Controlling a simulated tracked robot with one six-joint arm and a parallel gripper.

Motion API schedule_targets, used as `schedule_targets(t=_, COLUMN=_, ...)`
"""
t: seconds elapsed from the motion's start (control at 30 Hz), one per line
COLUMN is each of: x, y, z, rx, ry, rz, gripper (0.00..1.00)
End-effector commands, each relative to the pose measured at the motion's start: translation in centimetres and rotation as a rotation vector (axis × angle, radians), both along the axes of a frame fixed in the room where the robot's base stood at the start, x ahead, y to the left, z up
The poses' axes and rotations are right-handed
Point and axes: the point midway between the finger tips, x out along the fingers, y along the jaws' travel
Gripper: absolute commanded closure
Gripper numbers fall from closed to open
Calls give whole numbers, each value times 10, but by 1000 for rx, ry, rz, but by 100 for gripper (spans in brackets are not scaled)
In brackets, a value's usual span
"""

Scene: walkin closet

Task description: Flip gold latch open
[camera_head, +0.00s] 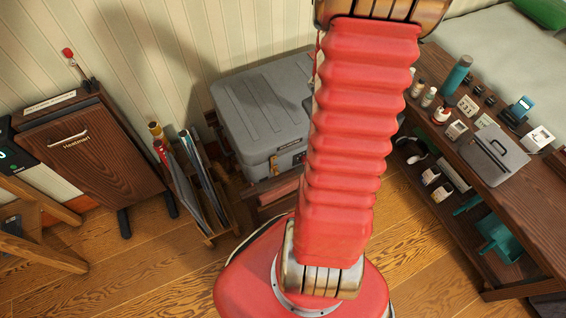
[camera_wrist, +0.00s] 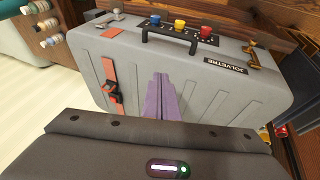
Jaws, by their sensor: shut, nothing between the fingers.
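A grey hard case (camera_wrist: 205,88) marked JOLVETRE fills the middle of the wrist view, with a black handle (camera_wrist: 172,36) on its upper edge. A gold latch (camera_wrist: 253,56) sits at the case's right end, near the upper edge. A greyer latch (camera_wrist: 110,20) is at the left end. My gripper (camera_wrist: 161,80) shows as purple fingers shut together with nothing between them. In the picture the fingertips are below the handle and left of the gold latch, apart from it. The head view shows a grey case (camera_head: 268,100), seemingly the same one, partly behind my arm; my gripper is outside that view.
An orange strap with a black buckle (camera_wrist: 113,92) crosses the case. Yellow, blue and red knobs (camera_wrist: 180,24) stand behind the handle. A holder with rolls (camera_head: 195,185) stands left of the case. A wooden bench (camera_head: 520,190) with small items is at right. Wood floor is clear in front.

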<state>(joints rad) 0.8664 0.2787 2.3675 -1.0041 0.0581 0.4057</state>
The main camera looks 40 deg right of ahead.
Motion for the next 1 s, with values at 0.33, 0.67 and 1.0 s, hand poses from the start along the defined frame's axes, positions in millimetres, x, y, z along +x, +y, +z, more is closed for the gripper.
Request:
schedule_targets(t=0.33, x=-57, y=-14, z=-102, rx=175, ry=-22, rz=-13, gripper=100)
schedule_targets(t=0.67, x=-81, y=30, z=-174, rx=446, ry=-198, rz=15, gripper=100)
schedule_targets(t=1.0, x=-61, y=79, z=-168, rx=664, ry=-373, rz=75, gripper=100)
